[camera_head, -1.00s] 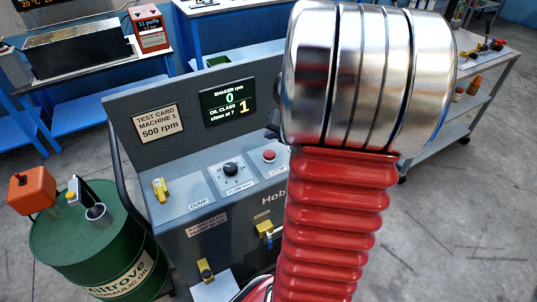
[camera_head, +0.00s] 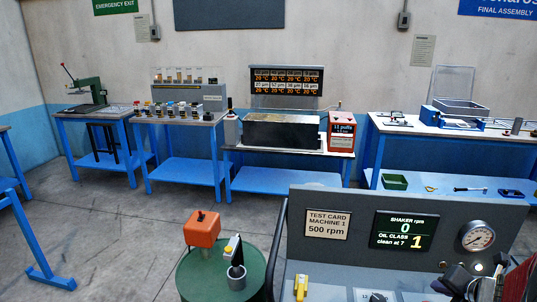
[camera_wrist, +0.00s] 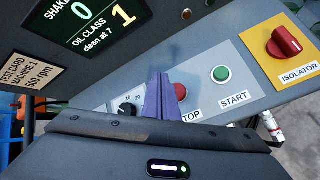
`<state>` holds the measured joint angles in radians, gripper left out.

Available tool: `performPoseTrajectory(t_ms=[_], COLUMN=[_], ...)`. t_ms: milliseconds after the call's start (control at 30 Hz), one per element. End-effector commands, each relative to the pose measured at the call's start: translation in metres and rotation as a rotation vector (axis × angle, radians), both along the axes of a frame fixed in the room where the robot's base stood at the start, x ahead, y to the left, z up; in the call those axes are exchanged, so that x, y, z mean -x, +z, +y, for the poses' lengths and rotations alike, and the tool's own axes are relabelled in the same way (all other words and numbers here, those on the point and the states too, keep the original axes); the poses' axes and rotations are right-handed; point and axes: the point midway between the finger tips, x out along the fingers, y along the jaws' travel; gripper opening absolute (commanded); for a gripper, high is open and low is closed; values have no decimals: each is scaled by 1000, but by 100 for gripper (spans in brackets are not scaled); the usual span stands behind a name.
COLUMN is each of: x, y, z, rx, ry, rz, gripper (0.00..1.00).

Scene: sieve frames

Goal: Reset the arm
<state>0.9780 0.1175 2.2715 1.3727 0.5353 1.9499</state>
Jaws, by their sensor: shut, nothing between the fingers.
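My gripper (camera_wrist: 158,95) shows in the wrist view as purple fingers shut together with nothing between them. It is in front of the grey machine's control panel, overlapping the area between a black knob (camera_wrist: 127,109) and the red STOP button (camera_wrist: 180,92). I cannot tell whether the fingertips touch the panel. The green START button (camera_wrist: 221,74) and the red ISOLATOR switch (camera_wrist: 287,41) on a yellow plate are to the right. In the head view, dark parts at the lower right corner partly cover the panel; my fingers cannot be made out there.
The machine's display (camera_head: 403,230) reads shaker rpm 0 and oil class 1. A pressure gauge (camera_head: 478,236) is right of it. A green drum (camera_head: 205,275) with an orange box (camera_head: 202,228) stands left of the machine. Blue benches line the back wall, with open floor before them.

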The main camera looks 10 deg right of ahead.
Motion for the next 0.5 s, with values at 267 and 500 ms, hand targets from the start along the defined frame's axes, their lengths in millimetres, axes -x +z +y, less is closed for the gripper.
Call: performPoseTrajectory(t_ms=[267, 500], x=[4, 20], y=[-7, -16], z=[16, 47], rx=[211, 472], ry=[296, 720], rz=[65, 150], gripper=[0, 0])
